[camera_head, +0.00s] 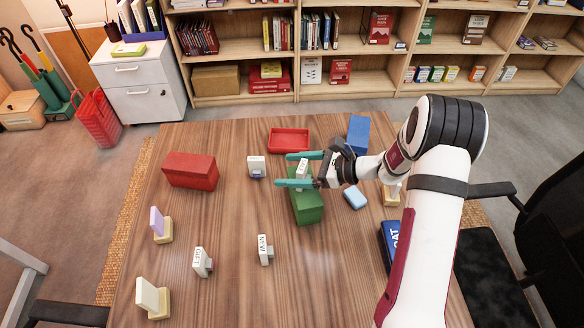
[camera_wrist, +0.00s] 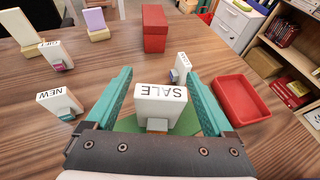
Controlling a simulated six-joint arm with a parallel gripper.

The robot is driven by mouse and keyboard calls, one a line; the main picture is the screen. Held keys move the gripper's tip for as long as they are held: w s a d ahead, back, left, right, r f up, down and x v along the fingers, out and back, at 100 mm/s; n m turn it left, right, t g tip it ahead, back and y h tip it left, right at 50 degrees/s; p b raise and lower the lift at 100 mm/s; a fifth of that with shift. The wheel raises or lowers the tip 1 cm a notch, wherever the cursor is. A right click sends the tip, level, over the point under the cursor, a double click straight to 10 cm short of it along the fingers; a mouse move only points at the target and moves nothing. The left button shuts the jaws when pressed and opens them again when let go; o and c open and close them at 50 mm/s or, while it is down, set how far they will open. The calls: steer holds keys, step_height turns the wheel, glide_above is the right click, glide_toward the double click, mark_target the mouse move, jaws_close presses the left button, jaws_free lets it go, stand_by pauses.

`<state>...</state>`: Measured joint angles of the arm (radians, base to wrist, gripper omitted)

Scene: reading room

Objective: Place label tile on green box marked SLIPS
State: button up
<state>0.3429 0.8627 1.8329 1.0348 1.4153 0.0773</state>
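A white label tile reading SALE (camera_wrist: 161,103) stands between the two teal fingers of my gripper (camera_head: 291,169), with gaps on both sides in the wrist view. The same tile shows in the head view (camera_head: 303,167), at the far end of the green box (camera_head: 308,209). It appears to rest on the box, but its contact is hidden. My gripper is open around the tile. The green box also shows under the tile in the wrist view (camera_wrist: 128,125). No SLIPS marking is visible on it.
White tiles reading NEW (camera_head: 264,250) and GIFT (camera_head: 200,262) stand nearer. Another white tile (camera_head: 256,163) stands left of my gripper. A red box (camera_head: 190,170), red tray (camera_head: 289,140), blue box (camera_head: 358,134) and light blue block (camera_head: 354,197) lie around. The table's middle front is clear.

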steer(key=shift+r, duration=0.2)
steer(key=v, duration=1.1)
steer(key=s+a+r+n+g+h, duration=0.3)
steer(key=s+a+r+n, duration=0.15)
steer(key=s, duration=0.35)
steer(key=s+a+r+n+g+h, duration=0.25)
steer(key=s+a+n, duration=0.3)
steer(key=s, duration=0.35)
steer(key=s+d+n+h, duration=0.3)
steer(key=s+n+h, duration=0.2)
steer(key=s, duration=0.6)
steer(key=shift+s+f+n, duration=0.25)
steer(key=shift+n, duration=0.85)
